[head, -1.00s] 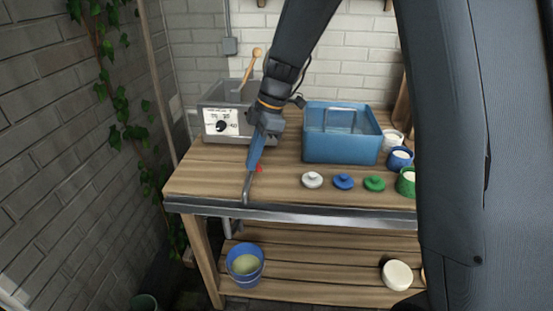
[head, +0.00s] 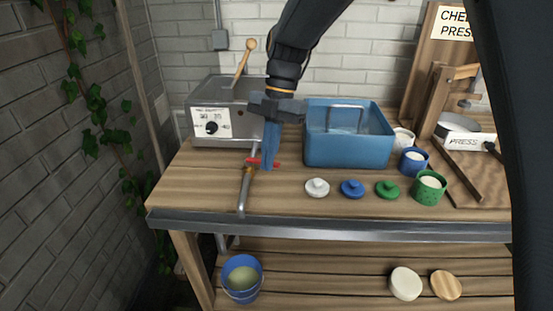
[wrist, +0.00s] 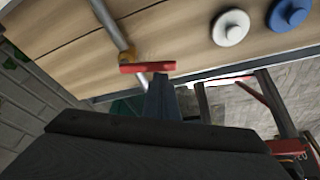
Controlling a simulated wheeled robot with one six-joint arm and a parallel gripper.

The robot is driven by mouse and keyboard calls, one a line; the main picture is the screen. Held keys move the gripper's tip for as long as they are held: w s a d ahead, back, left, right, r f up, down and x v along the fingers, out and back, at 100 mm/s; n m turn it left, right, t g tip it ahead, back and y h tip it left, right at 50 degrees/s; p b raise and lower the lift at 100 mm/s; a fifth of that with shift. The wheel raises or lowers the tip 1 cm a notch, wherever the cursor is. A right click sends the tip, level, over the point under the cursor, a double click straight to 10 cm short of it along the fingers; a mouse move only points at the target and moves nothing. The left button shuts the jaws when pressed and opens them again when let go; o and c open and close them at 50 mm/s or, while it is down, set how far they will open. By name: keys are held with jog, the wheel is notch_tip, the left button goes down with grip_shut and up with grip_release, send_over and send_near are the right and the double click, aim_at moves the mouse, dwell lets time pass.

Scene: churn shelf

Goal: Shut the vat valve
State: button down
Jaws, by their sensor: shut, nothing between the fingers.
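The grey vat (head: 225,90) stands at the back left of the bench, with a white dial plate on its front. A pipe (head: 245,195) runs from near it to the bench's front edge. The valve's red handle (head: 254,162) sits on this pipe and lies across it, by a brass fitting. In the wrist view the red handle (wrist: 148,68) also lies crosswise over the pipe, beside the brass (wrist: 128,55). My gripper (head: 268,166) is shut and empty, pointing down at the handle's right part. In the wrist view its fingers (wrist: 160,88) are close by the handle; contact is unclear.
A blue basin (head: 350,150) stands right of my gripper. White (head: 317,187), blue (head: 352,188) and green (head: 387,190) lids lie in front of it. Cups and a wooden press (head: 462,130) stand at the right. A blue bucket (head: 242,280) is on the lower shelf.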

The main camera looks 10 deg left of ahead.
jog(key=shift+w+d, duration=0.2)
jog(key=shift+w, duration=0.55)
jog(key=shift+w+d, duration=0.1)
jog(key=shift+w, duration=0.15)
jog(key=shift+s+d+r, duration=0.1)
jog(key=shift+s+d, duration=0.05)
jog(key=shift+s, duration=0.15)
notch_tip(320, 180, up, 9)
jog(key=shift+s+a+r+b, duration=0.2)
jog(key=shift+s+b, duration=0.1)
jog(key=shift+b, duration=0.15)
dwell(0.3)
